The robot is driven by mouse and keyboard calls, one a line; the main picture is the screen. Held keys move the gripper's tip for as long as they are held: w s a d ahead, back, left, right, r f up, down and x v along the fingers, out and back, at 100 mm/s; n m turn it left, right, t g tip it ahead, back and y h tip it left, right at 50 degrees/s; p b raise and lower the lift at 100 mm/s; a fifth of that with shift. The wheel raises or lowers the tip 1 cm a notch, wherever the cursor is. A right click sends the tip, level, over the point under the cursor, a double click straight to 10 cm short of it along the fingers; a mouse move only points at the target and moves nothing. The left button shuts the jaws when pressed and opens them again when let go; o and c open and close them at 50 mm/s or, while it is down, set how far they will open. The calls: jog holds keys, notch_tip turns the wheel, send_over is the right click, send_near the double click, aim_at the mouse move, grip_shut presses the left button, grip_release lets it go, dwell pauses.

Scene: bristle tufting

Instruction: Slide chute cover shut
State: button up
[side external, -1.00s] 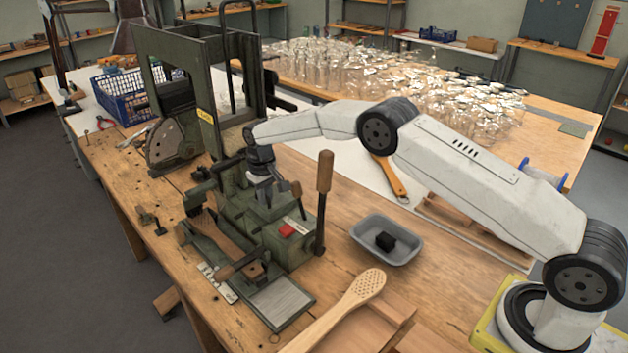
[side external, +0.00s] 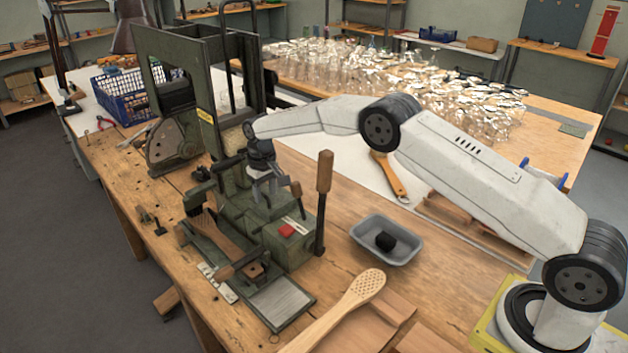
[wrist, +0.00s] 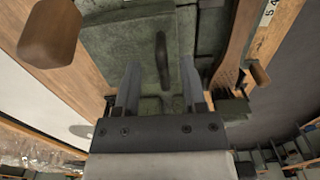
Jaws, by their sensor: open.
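The chute cover looks to be the flat green plate (wrist: 125,45) on the machine in the wrist view, with a dark upright handle (wrist: 162,62) on it. My gripper (wrist: 160,75) is open. Its two fingers stand on either side of the handle, with a gap showing on each side. In the side external view my gripper (side external: 268,185) hangs over the green machine (side external: 250,215), left of the wooden-handled lever (side external: 324,172). The cover is largely hidden there by the gripper, and I cannot tell how far it is slid.
A red button (side external: 286,230) sits on the machine's front. The tall green frame (side external: 205,90) rises behind my gripper.

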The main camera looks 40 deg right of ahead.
jog(key=shift+r, duration=4.3)
jog(key=shift+s+r, duration=0.1)
jog(key=shift+r, duration=0.05)
jog(key=s+r+t, duration=0.3)
jog(key=s+r, duration=0.1)
jog(key=s, duration=1.1)
jog(key=s+d+f, duration=0.1)
jog(key=s+f, duration=0.1)
jog(key=s, duration=0.7)
jog(key=s+d+f, duration=0.2)
jog(key=s+f, duration=0.1)
jog(key=s, duration=0.7)
jog(key=shift+s+f, duration=0.2)
jog(key=shift+s, duration=0.05)
